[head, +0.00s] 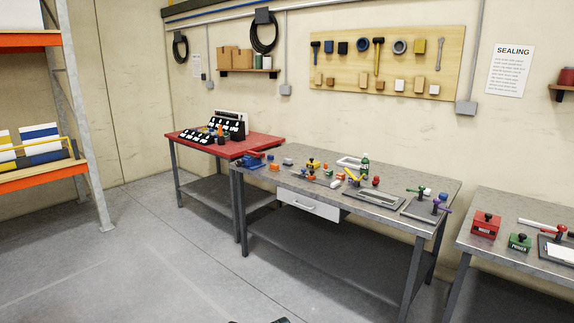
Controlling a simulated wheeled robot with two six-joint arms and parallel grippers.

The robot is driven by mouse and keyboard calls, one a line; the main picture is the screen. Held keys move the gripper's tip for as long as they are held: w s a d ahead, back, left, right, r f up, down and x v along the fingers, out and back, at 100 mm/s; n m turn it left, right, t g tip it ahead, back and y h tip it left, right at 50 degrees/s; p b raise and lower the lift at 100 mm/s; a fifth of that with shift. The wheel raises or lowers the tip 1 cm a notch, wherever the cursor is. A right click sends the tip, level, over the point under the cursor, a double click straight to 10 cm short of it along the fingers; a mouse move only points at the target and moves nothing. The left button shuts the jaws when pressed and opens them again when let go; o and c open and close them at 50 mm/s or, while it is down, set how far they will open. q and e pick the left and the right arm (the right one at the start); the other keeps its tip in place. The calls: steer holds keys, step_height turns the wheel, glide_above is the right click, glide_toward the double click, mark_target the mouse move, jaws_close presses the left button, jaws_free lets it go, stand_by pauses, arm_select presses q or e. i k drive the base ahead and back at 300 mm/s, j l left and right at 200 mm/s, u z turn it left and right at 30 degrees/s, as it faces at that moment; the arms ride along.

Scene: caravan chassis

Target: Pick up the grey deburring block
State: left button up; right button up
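The grey metal workbench (395,188) in the middle holds several small tools and blocks, a few metres ahead of me. I cannot pick out the grey deburring block with certainty; the small items are too tiny to tell apart. A small pale grey piece (335,183) lies near the bench's middle, its kind unclear. Neither of my grippers shows in the head view.
A red-topped bench (185,138) with black bins stands behind left of the grey bench. A right bench (467,237) carries a red box (486,224). An orange rack (40,180) stands far left. The floor (160,260) ahead is clear.

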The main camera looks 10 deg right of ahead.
mark_target(288, 163)
steer(key=i+j+u, duration=0.15)
steer(key=i+u, duration=0.25)
steer(key=i, duration=0.25)
steer(key=i+u, duration=0.5)
steer(key=i, duration=1.4)
steer(key=i+z, duration=0.1)
steer(key=i, duration=1.45)
steer(key=i+z, duration=0.4)
steer(key=i+j+z, duration=0.2)
steer(key=z, duration=0.2)
steer(key=i+j+z, duration=0.6)
steer(key=z, duration=0.2)
steer(key=i+j+z, duration=0.65)
steer(key=z, duration=0.15)
